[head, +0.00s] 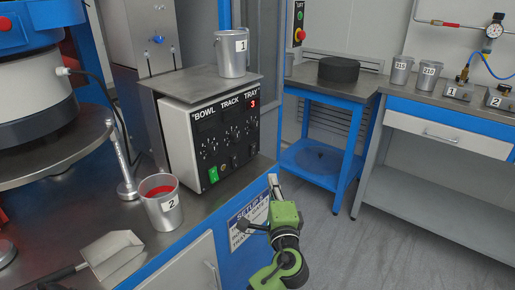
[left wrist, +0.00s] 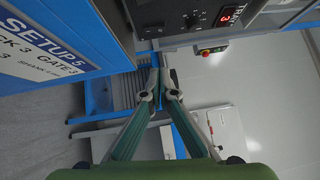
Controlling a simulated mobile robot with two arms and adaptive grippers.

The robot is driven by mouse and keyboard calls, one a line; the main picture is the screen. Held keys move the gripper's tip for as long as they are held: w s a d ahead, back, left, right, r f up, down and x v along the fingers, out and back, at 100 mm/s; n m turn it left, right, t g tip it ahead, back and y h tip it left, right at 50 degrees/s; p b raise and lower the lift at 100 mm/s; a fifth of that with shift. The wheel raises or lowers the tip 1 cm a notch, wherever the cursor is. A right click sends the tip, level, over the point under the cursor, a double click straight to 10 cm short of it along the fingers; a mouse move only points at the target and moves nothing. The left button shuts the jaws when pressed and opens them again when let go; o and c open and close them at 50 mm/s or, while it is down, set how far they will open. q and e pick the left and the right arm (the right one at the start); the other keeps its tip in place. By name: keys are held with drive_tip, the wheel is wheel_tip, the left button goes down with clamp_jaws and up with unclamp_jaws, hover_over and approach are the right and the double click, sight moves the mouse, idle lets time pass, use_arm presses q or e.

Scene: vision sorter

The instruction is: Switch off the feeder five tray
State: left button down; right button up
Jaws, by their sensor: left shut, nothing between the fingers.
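The feeder control box (head: 212,125) stands on the steel bench, its front labelled BOWL, TRACK and TRAY. A red digit, seemingly 3, glows on the display (head: 253,103) under TRAY. A green switch (head: 213,174) is at the lower left of the panel, with smaller knobs and switches along it. In the left wrist view, part of the box (left wrist: 180,16) shows at the top with a lit red display (left wrist: 228,14). My left gripper (head: 272,183) is shut and empty, right of and below the box; its closed fingers show in the left wrist view (left wrist: 158,92). My right gripper is out of view.
A metal can marked 1 (head: 232,54) stands on the plate above the box. Can 2 (head: 161,203), with red contents, and a scoop (head: 113,255) are on the bench. A SETUP 5 sign (left wrist: 45,45) is on the blue cabinet. Floor at right is clear.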

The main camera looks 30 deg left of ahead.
use_arm(q)
drive_tip(key=shift+a, duration=0.1)
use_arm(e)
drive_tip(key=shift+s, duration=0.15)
use_arm(q)
drive_tip(key=b, duration=0.1)
approach(256, 146)
drive_tip(key=w, duration=0.4)
drive_tip(key=shift+w+a+r, duration=0.15)
drive_tip(key=shift+a+r, duration=0.05)
drive_tip(key=shift+a, duration=0.85)
drive_tip(key=shift+a+r, duration=0.1)
drive_tip(key=shift+a, duration=0.7)
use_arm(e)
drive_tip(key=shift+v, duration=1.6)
